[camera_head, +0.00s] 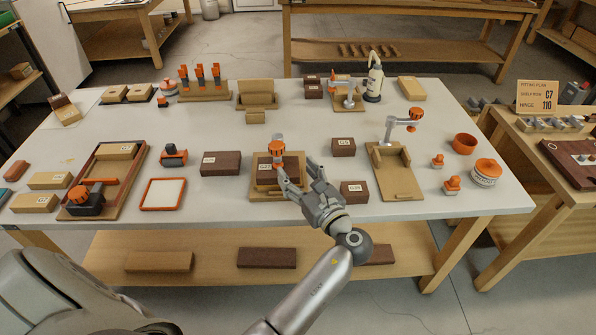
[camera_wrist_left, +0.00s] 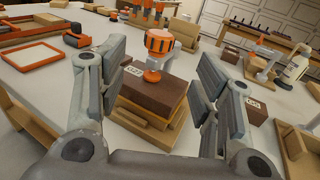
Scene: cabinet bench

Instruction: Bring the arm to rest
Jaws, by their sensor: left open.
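My left gripper (camera_head: 296,174) is over the front middle of the bench in the head view, with its arm rising from the bottom. Its two grey fingers are spread apart with nothing held between them. In the left wrist view, the open left gripper (camera_wrist_left: 158,75) frames a dark brown block (camera_wrist_left: 158,92) on a light wooden fixture (camera_wrist_left: 143,127). An orange-knobbed clamp (camera_wrist_left: 158,50) stands at this block; it also shows in the head view (camera_head: 277,148). Whether a finger touches the fixture is not clear. My right gripper is not in view.
The white bench top (camera_head: 215,210) carries labelled blocks, such as a brown one (camera_head: 220,163) to the left and another (camera_head: 354,191) close to the gripper's right. A wooden fixture with a lever clamp (camera_head: 396,183) stands farther right. The front strip left of the arm is clear.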

